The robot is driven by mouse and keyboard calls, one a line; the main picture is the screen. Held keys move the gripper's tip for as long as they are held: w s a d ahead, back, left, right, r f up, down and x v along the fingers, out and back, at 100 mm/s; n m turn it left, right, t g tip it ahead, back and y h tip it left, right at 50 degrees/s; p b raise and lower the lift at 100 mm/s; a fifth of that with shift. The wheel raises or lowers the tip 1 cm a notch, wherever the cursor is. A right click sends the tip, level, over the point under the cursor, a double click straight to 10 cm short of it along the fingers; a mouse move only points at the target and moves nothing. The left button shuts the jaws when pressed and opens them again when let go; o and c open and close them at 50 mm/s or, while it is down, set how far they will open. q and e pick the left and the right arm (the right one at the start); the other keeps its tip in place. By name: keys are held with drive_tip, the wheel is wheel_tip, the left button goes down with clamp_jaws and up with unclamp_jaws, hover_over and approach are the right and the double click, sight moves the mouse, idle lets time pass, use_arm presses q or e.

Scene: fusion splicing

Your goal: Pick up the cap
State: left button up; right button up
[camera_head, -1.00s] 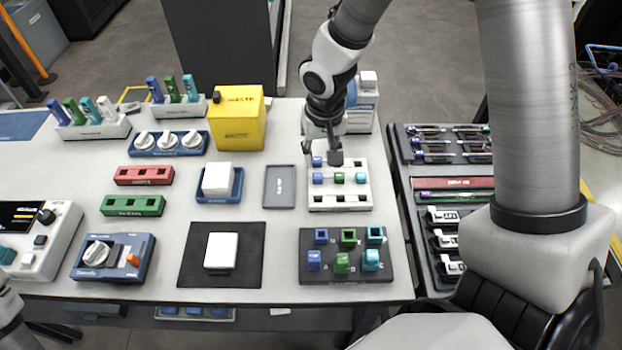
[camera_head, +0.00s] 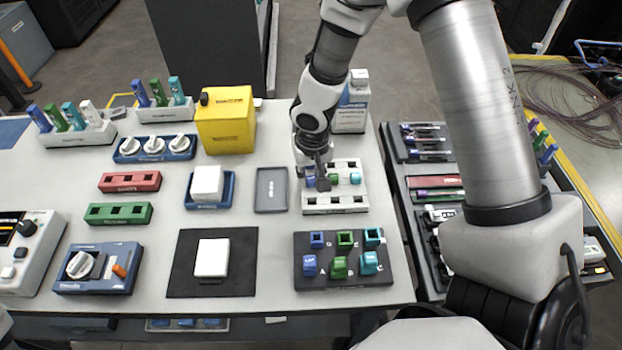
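A white rack (camera_head: 335,205) on the right side of the table holds small caps: a blue cap (camera_head: 310,182), a green cap (camera_head: 333,179) and a teal cap (camera_head: 355,178). Its front row shows empty slots. My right gripper (camera_head: 321,183) points down over the left part of the rack, close beside the blue and green caps. It hides part of the rack's rear left. Its fingers are dark and small, so I cannot tell their opening or any contact. My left gripper is out of view.
In front of the rack, a dark tray (camera_head: 385,280) holds blue, green and teal blocks in two rows. A flat grey tray (camera_head: 271,190) lies left of the rack.

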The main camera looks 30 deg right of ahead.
sight(311, 177)
wheel_tip(311, 177, up, 10)
drive_tip(key=p, duration=0.2)
drive_tip(key=shift+p, duration=0.4)
drive_tip(key=shift+w, duration=0.1)
clamp_jaws()
drive_tip(key=shift+m, duration=0.3)
